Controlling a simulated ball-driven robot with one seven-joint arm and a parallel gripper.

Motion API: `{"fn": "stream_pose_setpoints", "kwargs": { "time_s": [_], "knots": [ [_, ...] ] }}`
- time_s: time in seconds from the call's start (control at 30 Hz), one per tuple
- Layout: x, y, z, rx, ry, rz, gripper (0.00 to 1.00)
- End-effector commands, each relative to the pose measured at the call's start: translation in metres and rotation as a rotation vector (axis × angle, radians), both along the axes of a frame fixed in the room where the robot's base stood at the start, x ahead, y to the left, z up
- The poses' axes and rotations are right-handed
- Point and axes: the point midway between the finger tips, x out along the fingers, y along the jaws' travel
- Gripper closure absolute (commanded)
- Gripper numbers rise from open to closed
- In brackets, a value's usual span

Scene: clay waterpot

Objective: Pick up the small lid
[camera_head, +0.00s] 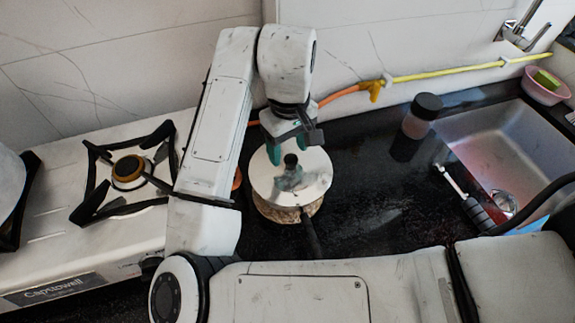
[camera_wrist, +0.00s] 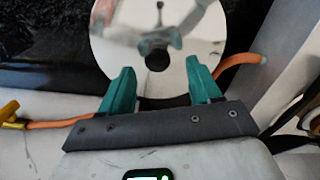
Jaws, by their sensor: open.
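The lid (camera_head: 312,180) is a shiny round metal disc with a black knob (camera_head: 290,160) at its middle. It lies on top of a brown clay pot (camera_head: 285,212) on the dark counter. In the wrist view the lid (camera_wrist: 187,50) fills the upper middle, its knob (camera_wrist: 157,60) just beyond my fingertips. My gripper (camera_head: 288,148) is open, with teal fingers over the far part of the lid. In the wrist view the two fingertips of my gripper (camera_wrist: 159,72) stand apart on either side of the knob's line, nothing between them. Contact cannot be told.
A stove (camera_head: 60,215) with a black burner grate stands at left. An orange and yellow hose (camera_head: 440,74) runs along the back wall. A black-capped jar (camera_head: 420,115), a sink (camera_head: 515,150) and a brush-like tool (camera_head: 470,200) are at right. Dark counter (camera_head: 385,205) right of the pot is clear.

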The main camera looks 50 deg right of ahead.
Motion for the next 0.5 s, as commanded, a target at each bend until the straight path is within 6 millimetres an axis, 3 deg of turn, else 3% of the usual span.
{"fn": "stream_pose_setpoints", "kwargs": {
  "time_s": [0.2, 0.5],
  "knots": [
    [-0.005, -0.002, -0.023, 0.004, -0.005, 0.000, 0.37],
    [-0.004, -0.001, -0.028, 0.004, -0.005, -0.002, 0.38]
  ]
}}
